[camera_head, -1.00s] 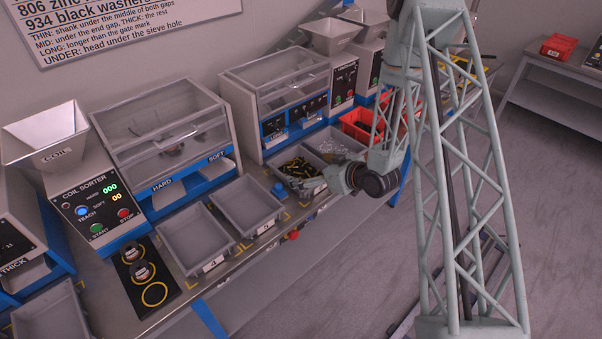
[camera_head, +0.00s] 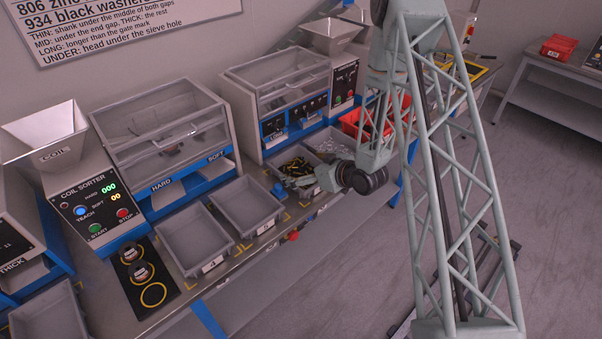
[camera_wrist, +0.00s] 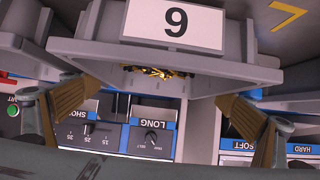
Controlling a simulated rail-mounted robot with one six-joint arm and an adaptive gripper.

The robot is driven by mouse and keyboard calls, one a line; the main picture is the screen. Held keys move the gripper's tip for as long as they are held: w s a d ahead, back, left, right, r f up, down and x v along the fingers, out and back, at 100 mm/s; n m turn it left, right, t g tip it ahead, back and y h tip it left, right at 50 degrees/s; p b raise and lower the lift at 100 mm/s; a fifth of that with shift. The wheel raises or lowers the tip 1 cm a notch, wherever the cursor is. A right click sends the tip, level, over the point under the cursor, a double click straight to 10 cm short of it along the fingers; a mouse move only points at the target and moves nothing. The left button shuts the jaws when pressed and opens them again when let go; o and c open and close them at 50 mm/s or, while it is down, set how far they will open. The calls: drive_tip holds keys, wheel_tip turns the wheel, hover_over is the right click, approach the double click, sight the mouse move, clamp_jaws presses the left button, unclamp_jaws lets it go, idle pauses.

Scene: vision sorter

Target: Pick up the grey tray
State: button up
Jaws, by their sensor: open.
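A grey tray (camera_wrist: 85,50) with a "9" label shows close up at the top of the wrist view, with brass-coloured pieces inside. In the head view a grey tray (camera_head: 279,160) with dark and brass-coloured pieces stands on the bench, partly hidden by my gripper. My gripper (camera_head: 296,183) is at this tray's front side. In the wrist view my gripper (camera_wrist: 158,97) is open, its two fingers spread wide with the tray's wall between and beyond them. I cannot tell whether a finger touches the tray.
Two empty grey trays, one labelled 4 (camera_head: 184,262) and one beside it (camera_head: 238,231), stand to the left. A tray of light pieces (camera_head: 334,138) is to the right. A red bin (camera_head: 347,129) and sorter machines (camera_head: 290,95) stand behind.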

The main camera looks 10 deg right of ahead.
drive_tip(key=shift+c, duration=0.4)
drive_tip(key=c, duration=0.7)
drive_tip(key=shift+r, duration=0.2)
drive_tip(key=shift+r+p, duration=1.4)
drive_tip(key=shift+r, duration=7.45)
wheel_tip(320, 180, up, 6)
drive_tip(key=p, duration=0.3)
hover_over(301, 175)
drive_tip(key=shift+s, duration=0.1)
drive_tip(key=shift+a+f, duration=0.15)
drive_tip(key=shift+a, duration=0.1)
